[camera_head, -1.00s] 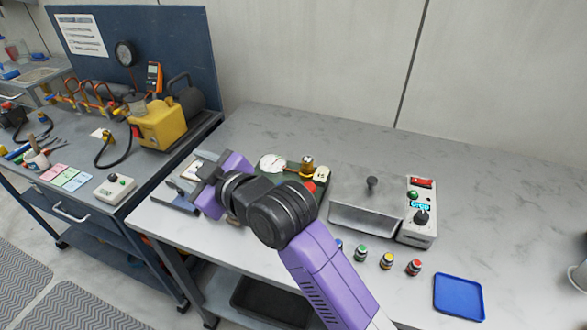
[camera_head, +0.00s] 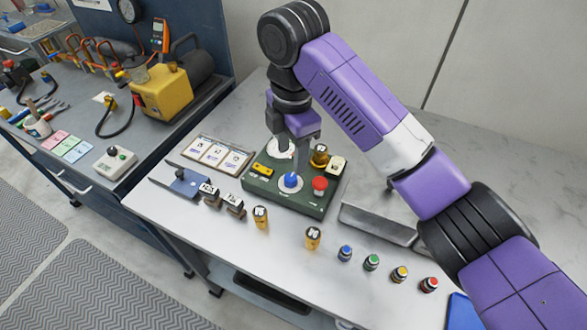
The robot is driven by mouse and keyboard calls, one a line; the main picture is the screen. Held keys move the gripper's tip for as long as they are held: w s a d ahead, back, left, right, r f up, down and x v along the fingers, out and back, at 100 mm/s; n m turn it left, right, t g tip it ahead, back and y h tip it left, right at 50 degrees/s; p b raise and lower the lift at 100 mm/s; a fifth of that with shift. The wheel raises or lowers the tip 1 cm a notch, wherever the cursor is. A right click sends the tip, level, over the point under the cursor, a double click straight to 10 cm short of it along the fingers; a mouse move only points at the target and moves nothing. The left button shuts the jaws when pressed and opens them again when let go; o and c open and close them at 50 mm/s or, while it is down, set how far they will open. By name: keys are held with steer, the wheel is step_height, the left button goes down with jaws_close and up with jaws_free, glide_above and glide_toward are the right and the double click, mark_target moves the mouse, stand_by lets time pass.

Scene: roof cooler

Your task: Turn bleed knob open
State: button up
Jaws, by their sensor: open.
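A green control box (camera_head: 262,193) sits on the grey-white bench. Lettering is too small to read, so I cannot tell which control is marked as the bleed knob. My gripper (camera_head: 291,150) points down over the back of the box, behind the blue knob in the picture. It is open with nothing between its fingers. It partly hides a white round gauge face.
Several cards (camera_head: 216,153) lie left of the box. Small black-and-white blocks (camera_head: 209,193) and two yellow cylinders (camera_head: 313,238) stand in front. Several coloured-cap bottles (camera_head: 372,262) line the front edge. A metal tray (camera_head: 375,228) is at right, partly behind my arm.

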mark_target(290, 177)
steer(key=f, duration=0.4)
steer(key=f+b, duration=0.1)
steer(key=f, duration=0.2)
steer(key=shift+w+a+f, duration=0.15)
steer(key=shift+a+f, duration=0.05)
steer(key=shift+f, duration=0.15)
jaws_close()
